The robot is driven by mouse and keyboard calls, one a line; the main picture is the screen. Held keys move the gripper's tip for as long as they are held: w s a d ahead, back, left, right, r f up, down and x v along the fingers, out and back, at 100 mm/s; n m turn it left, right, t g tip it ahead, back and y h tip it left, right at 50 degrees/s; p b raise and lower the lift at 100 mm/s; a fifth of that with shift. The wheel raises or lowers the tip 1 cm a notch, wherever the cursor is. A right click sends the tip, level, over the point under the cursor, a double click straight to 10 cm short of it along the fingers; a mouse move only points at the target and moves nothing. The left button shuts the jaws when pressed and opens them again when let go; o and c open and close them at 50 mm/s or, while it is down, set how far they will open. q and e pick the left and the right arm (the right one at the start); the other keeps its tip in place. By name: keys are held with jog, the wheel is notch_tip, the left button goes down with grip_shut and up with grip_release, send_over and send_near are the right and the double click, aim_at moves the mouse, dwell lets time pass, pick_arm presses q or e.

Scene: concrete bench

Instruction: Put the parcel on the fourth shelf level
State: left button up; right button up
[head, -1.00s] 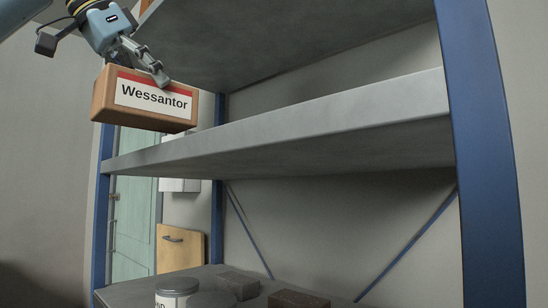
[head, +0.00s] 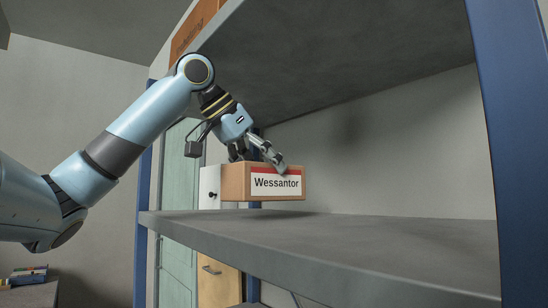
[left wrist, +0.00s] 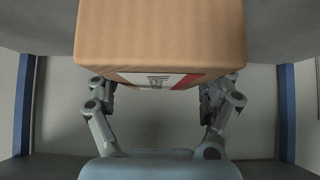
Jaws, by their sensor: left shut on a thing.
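The parcel (head: 275,184) is a brown box with a white and red label reading "Wessantor". My left gripper (head: 262,160) is shut on it from above and holds it level, a little above a grey shelf board (head: 330,245), between the blue posts. In the left wrist view the parcel (left wrist: 160,35) sits between the two fingers of the left gripper (left wrist: 160,95), and part of its label shows. The full stack of shelf levels is out of view, so I cannot tell which level this board is. My right gripper is not in view.
A blue post (head: 510,150) stands at the right and another (head: 145,200) at the left. The visible board is bare around the parcel.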

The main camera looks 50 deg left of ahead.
aim_at(274, 185)
pick_arm(q)
jog(key=w+p, duration=0.1)
jog(key=w, duration=0.2)
jog(key=shift+d, duration=0.15)
notch_tip(274, 185, down, 3)
jog(key=shift+s+f, duration=0.15)
jog(key=shift+f, duration=0.1)
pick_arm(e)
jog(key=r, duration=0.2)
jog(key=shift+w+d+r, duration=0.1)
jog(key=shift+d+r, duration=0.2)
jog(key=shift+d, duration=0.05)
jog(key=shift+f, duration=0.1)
pick_arm(q)
jog(key=o, duration=1.4)
jog(key=shift+o, duration=0.2)
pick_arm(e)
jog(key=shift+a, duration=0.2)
